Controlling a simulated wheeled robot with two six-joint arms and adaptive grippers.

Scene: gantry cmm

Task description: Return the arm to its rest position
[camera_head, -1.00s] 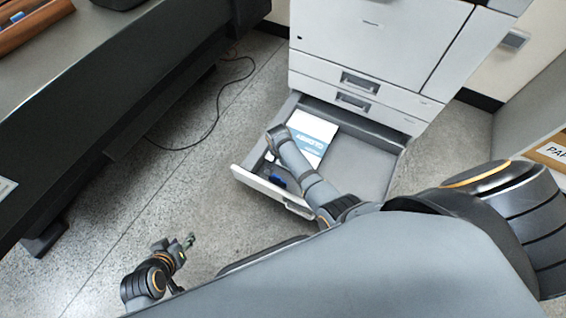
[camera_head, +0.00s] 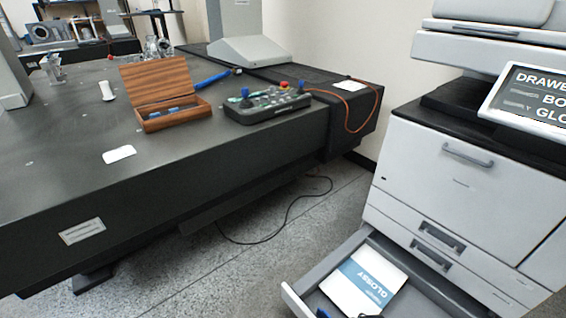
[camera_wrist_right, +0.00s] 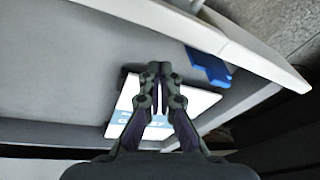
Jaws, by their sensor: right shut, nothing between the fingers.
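My right gripper (camera_wrist_right: 158,72) shows in the right wrist view with its fingers together and nothing between them. It is over the open printer drawer (camera_head: 298,300), above a white and blue pack marked GLOSSY (camera_wrist_right: 182,100). I cannot tell how far above the pack it is. The pack also lies in the drawer in the head view (camera_head: 366,283). A small blue object (camera_wrist_right: 208,68) is by the drawer wall in the wrist view.
The printer (camera_head: 460,185) stands at the right with its drawer pulled out. A dark table (camera_head: 70,170) on the left carries an open wooden box (camera_head: 172,117) and a control panel (camera_head: 268,108). A cable (camera_head: 290,212) lies on the clear floor between them.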

